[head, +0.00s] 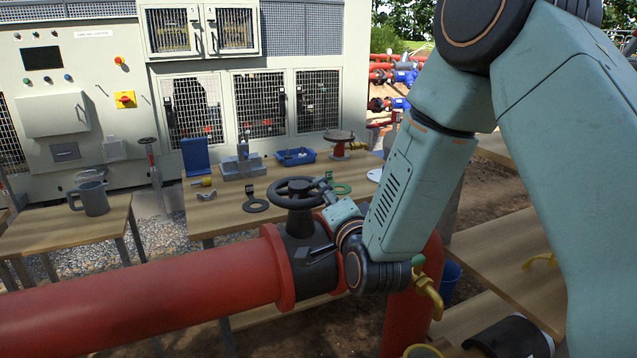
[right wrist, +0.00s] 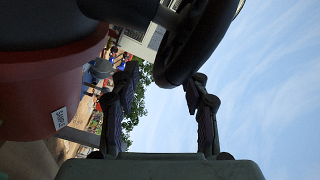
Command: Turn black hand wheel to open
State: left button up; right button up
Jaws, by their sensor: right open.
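The black hand wheel (head: 297,188) sits on top of a dark valve body (head: 303,242) in the red pipe (head: 150,300), in the middle of the head view. My right gripper (head: 325,188) is at the wheel's right side. In the right wrist view the wheel (right wrist: 180,50) is close, its rim reaching into the space between the tips of my right gripper (right wrist: 160,80). The two fingers stand apart, with open space between them. I cannot tell whether either finger touches the rim. My left gripper is not in view.
A wooden table (head: 225,222) behind the pipe holds a blue tray (head: 295,156), gaskets and a red valve with a brown wheel (head: 339,136). A grey mug (head: 92,198) stands on the left table. A yellow-handled tap (head: 428,292) is right of the valve.

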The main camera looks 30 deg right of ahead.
jog(key=shift+w+r, duration=0.45)
jog(key=shift+w, duration=0.3)
jog(key=x, duration=0.4)
jog(key=shift+w+d+f+p, duration=0.15)
jog(key=shift+w+f+p, duration=0.15)
jog(key=shift+f+p, duration=0.1)
jog(key=shift+s+a+r, duration=0.2)
jog(key=shift+s+r, duration=0.2)
jog(key=shift+s, duration=0.15)
jog(key=shift+c, duration=0.7)
jog(key=shift+w+d+f, duration=0.15)
jog(key=shift+w+f, duration=0.15)
jog(key=shift+w, duration=0.15)
jog(key=c, duration=0.4)
jog(key=shift+s, duration=0.2)
grip_shut()
